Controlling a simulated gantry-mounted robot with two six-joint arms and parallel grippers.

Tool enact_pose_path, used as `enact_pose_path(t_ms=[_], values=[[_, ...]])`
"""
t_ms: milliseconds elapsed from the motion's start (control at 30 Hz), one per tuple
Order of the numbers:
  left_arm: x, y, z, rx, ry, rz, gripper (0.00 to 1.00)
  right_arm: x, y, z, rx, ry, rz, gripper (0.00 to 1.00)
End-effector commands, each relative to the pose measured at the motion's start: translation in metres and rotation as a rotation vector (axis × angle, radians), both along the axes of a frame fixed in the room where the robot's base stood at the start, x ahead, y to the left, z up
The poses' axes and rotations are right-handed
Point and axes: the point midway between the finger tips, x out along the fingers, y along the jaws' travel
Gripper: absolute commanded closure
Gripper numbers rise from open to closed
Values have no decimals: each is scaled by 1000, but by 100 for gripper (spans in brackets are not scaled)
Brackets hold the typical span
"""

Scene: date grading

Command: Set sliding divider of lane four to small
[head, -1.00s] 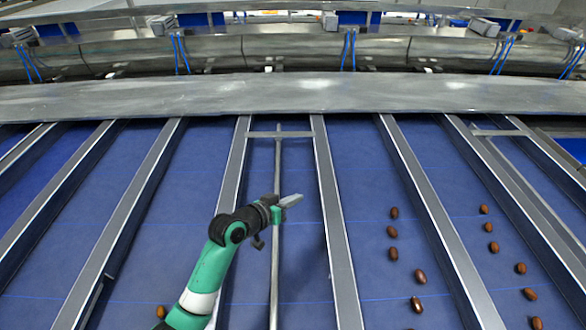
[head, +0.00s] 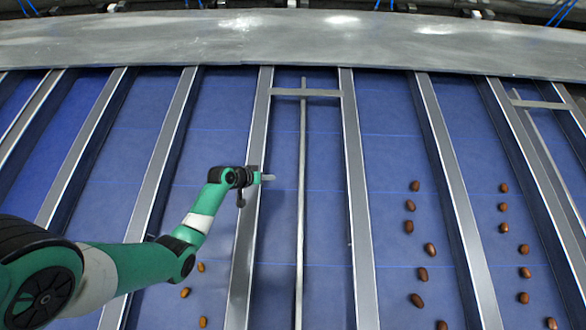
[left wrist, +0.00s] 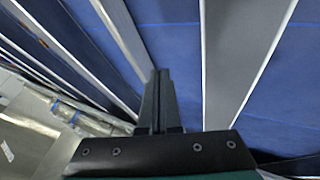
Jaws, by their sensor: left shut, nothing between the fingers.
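A thin grey divider rod (head: 301,200) runs lengthwise near the middle of a blue lane between two grey rails. A short crossbar (head: 320,93) spans that lane at its far end. A second thin divider rod (head: 547,142) with a crossbar shows in a lane at the far right. I see no lane numbers or size marks. My left gripper (head: 268,177) is shut and empty, above the rail left of the middle rod and apart from the rod. Its closed fingers show in the left wrist view (left wrist: 161,98). My right gripper is out of view.
Grey rails (head: 352,200) separate the blue lanes. Several brown dates (head: 430,249) lie in two lanes to the right, and a few (head: 185,292) lie in the lane left of my gripper. A wide metal plate (head: 300,38) crosses the far end. The middle lane is clear of dates.

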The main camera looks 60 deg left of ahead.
Motion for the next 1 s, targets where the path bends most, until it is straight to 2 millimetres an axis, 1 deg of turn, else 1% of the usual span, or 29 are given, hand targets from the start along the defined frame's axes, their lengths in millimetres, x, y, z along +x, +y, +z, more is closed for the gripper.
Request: enact_pose_path(t_ms=[33, 167, 300, 367, 433, 533, 600, 700, 833, 1000], values=[[3, 0, -8, 1, -1, -2, 100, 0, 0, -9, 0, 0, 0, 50], [14, 1, -26, 2, -1, -3, 100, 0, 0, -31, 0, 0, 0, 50], [31, 2, -50, 3, -2, -4, 100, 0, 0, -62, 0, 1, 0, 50], [38, 2, -57, 1, 1, -5, 100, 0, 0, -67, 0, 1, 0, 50], [48, 2, -69, 1, 1, -4, 100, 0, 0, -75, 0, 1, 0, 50], [60, 3, -83, 1, 1, -4, 100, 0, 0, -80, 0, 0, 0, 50], [71, -5, -77, 1, -1, -8, 100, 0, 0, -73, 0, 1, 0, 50], [83, -13, -77, 1, -1, -6, 100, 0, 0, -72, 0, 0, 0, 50], [90, -19, -77, 2, -1, -4, 100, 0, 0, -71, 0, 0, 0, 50], [92, -20, -77, 1, -1, -1, 100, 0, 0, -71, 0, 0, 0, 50]])
